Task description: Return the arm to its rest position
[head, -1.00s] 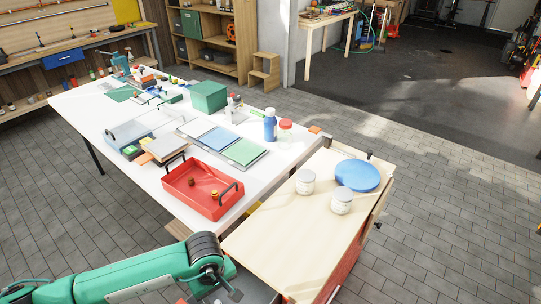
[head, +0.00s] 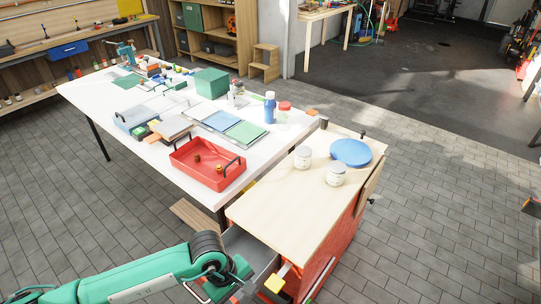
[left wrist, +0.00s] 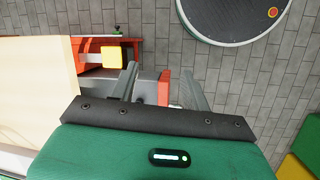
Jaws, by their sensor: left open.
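My left arm (head: 130,275) is green and comes in from the lower left in the head view. Its wrist is beside the open grey drawer (head: 252,250) of the red wooden-topped cabinet (head: 285,210). My left gripper (left wrist: 160,88) is open in the left wrist view, with two grey fingers apart and nothing seen held between them. A yellow block (left wrist: 115,57), apparently a handle, is just left of the left finger; it also shows in the head view (head: 275,283). The fingertips are not clear in the head view. My right gripper is out of view.
On the cabinet top are two white jars (head: 336,175) and a blue disc (head: 350,153). The white table (head: 180,155) behind bears a red tray (head: 205,170), a green box (head: 210,83) and a blue bottle (head: 269,107). Tiled floor (head: 440,220) is free at the right.

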